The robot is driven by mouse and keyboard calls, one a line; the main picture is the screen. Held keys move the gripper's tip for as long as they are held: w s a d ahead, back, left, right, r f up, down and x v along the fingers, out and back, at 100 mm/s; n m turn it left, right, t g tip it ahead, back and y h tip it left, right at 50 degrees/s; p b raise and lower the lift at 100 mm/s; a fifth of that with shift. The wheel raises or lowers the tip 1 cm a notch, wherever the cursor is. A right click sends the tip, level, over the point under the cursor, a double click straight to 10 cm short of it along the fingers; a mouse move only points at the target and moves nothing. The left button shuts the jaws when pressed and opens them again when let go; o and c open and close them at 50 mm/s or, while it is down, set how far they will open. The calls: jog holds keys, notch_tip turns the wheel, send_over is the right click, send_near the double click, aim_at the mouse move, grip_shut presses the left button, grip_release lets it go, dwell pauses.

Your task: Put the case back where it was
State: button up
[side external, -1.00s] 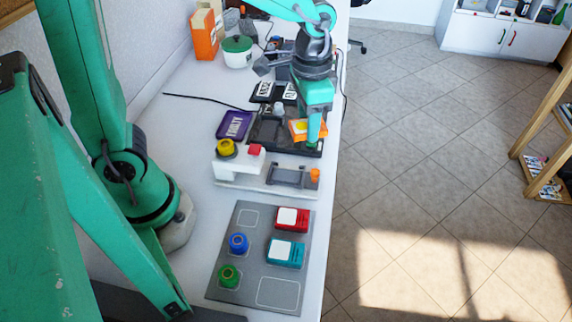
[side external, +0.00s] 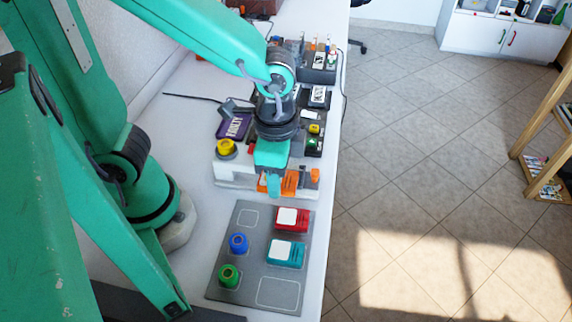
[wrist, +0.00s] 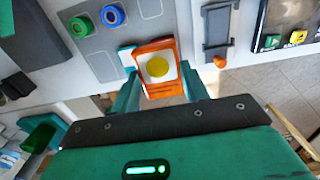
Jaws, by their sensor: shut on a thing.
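My gripper (side external: 273,190) is shut on an orange case (side external: 290,181) with a white face and a yellow disc. The case also shows between my fingertips in the wrist view (wrist: 143,70). In the side view it appears over the white station, in front of the grey cradle, which is mostly hidden there. I cannot tell whether it touches anything. The wrist view shows the grey cradle (wrist: 219,33) to the right of the case. The grey mat (side external: 262,242) holds a red case (side external: 292,219) and a teal case (side external: 286,253).
A blue ring (side external: 238,243) and a green ring (side external: 228,276) stand on the mat, which has empty outlined spots. A yellow knob (side external: 226,147) and an orange knob (side external: 315,175) stick up at the station. A purple box (side external: 234,126) and a dark tray with small blocks lie behind.

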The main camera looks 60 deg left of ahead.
jog(key=w+a+f, duration=0.2)
jog(key=a, duration=0.1)
jog(key=w+a+f, duration=0.2)
jog(key=w, duration=0.1)
jog(key=w+a+f, duration=0.3)
jog(key=shift+a, duration=0.3)
jog(key=shift+f, duration=1.8)
jog(key=shift+f, duration=0.2)
jog(key=o, duration=1.1)
jog(key=shift+c, duration=0.2)
jog(key=shift+r, duration=0.15)
notch_tip(320, 180, up, 8)
jog(key=shift+f, duration=0.25)
